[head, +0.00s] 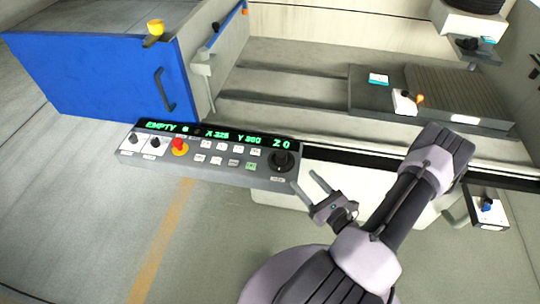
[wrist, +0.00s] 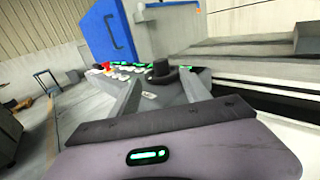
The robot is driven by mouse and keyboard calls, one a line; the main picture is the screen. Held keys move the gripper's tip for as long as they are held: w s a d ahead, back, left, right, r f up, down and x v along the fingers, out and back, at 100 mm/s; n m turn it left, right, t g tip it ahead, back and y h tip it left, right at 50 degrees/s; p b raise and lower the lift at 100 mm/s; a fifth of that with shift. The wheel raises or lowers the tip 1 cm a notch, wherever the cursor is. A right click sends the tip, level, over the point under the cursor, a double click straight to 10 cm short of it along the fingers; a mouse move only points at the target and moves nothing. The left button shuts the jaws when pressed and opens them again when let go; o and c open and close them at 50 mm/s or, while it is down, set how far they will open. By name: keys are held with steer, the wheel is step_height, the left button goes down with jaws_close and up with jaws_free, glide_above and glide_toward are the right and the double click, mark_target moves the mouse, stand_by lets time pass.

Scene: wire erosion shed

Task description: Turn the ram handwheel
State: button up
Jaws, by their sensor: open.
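A black round knob (head: 282,160) stands at the right end of the grey control panel (head: 262,182); it is the likeliest handwheel, but its label is too small to read. In the wrist view the same knob (wrist: 162,72) appears beyond my fingers, roughly centred between them. My gripper (head: 303,180) is open and empty, just in front of the panel's right end, with its fingers pointing toward the knob. A gap between fingers and knob seems to remain, though its depth is hard to judge.
The panel also carries a red stop button (head: 178,144), small knobs, several keys and a green display. A blue door (head: 95,75) stands open at the left. The machine bed (head: 300,85) lies behind. A small knob box (head: 488,209) is at lower right. Floor at left is clear.

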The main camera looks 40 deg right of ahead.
mark_target(285, 158)
steer(key=w, duration=0.4)
steer(key=w+b, duration=0.1)
steer(key=w, duration=0.4)
steer(key=w+d+b, duration=0.1)
steer(key=w, duration=0.3)
steer(key=shift+w, duration=0.2)
jaws_close()
